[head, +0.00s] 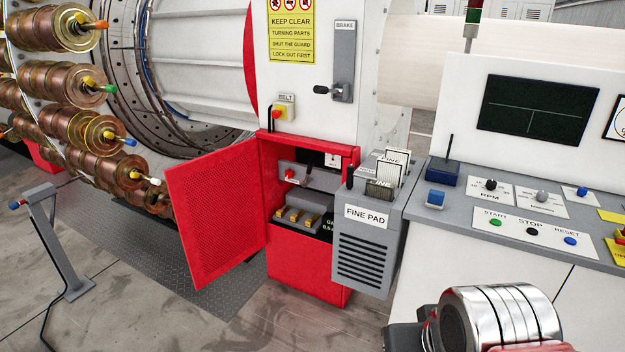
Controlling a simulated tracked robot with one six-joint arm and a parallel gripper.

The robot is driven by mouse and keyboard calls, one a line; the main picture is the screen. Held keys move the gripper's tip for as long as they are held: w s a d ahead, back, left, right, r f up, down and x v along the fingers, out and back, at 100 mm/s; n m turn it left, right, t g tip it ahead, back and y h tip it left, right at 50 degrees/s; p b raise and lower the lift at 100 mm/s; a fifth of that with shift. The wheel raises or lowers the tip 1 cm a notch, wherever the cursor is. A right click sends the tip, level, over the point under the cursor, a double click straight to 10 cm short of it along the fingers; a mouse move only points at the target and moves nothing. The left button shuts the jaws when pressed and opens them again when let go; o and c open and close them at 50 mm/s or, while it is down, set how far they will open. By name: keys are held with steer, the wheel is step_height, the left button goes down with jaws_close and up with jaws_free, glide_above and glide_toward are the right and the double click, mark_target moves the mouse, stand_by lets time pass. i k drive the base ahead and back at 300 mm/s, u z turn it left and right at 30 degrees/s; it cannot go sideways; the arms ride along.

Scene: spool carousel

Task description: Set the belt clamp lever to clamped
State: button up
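The red guard cabinet (305,275) stands open below the white machine housing. Inside it, a grey panel carries a red-knobbed control (291,174), which may be the clamp lever; its label and setting are too small to read. Below it sits a grey block with several brass-coloured pieces (290,214). Above the cabinet, a box marked BELT (284,108) has a red button on yellow and a short dark stick beside it. Part of my arm shows at the bottom right, with a shiny banded joint. I cannot make out gripper fingers there.
The perforated red door (217,213) swings out left. A grey FINE PAD box (364,250) projects close to the opening's right. The BRAKE lever (335,90) is above, the control console (520,215) right, copper spools (60,105) left. Floor before the door is clear.

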mark_target(309, 172)
steer(key=z, duration=0.05)
steer(key=k, duration=0.2)
steer(key=u, duration=0.6)
steer(key=i, duration=2.35)
